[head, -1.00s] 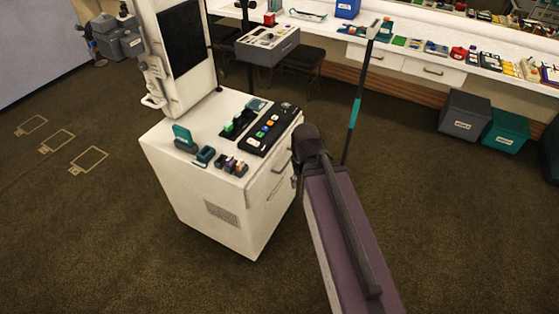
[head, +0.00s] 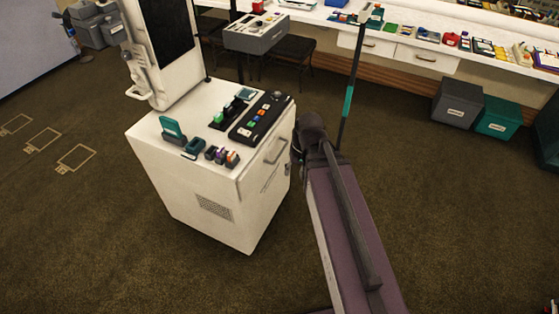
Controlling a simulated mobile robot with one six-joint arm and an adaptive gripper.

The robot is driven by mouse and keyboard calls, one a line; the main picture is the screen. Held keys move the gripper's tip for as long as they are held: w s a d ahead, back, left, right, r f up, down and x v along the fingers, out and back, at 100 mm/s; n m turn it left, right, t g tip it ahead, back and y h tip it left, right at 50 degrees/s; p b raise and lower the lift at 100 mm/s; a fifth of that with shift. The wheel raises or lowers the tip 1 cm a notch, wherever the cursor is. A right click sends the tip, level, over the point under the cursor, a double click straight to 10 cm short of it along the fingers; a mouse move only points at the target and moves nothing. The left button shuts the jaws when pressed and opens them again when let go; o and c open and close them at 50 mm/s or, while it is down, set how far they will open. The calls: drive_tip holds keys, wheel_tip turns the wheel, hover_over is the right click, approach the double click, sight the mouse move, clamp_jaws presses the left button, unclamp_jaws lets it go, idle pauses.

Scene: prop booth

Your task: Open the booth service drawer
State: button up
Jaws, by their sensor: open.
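A white booth cabinet (head: 190,225) stands left of centre. Its right face carries a grey bar handle (head: 277,148) near the top, on what looks like a drawer front; it appears flush and shut. My arm comes up from the bottom right to a dark joint beside this face. A small dark part of my gripper (head: 297,150) shows just right of the handle, apparently apart from it. Most of the gripper is hidden behind my arm. Its fingers cannot be made out in detail, and nothing is seen held.
Coloured controls (head: 262,118) and a dark screen (head: 160,30) sit on the cabinet. A pole with a teal band (head: 347,102) stands behind my arm. A long counter (head: 400,35) with drawers runs along the back. Grey (head: 458,103) and teal (head: 498,118) bins stand right. Front carpet is clear.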

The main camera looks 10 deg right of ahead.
drive_tip(key=w+d+f+m+t+y+b, duration=0.1)
drive_tip(key=w+f+m+t+y+b, duration=0.2)
drive_tip(key=w+f+y+b, duration=0.75)
drive_tip(key=m+t+b, duration=0.4)
drive_tip(key=t+b, duration=0.2)
drive_tip(key=b, duration=1.4)
approach(279, 154)
drive_tip(key=shift+f+v, duration=0.2)
drive_tip(key=shift+v, duration=0.7)
drive_tip(key=shift+f+v, duration=0.2)
drive_tip(key=shift+v, duration=0.75)
drive_tip(key=b+x, duration=0.2)
drive_tip(key=x, duration=1.1)
drive_tip(key=shift+w+a+b, duration=0.15)
drive_tip(key=shift+a+b, duration=0.2)
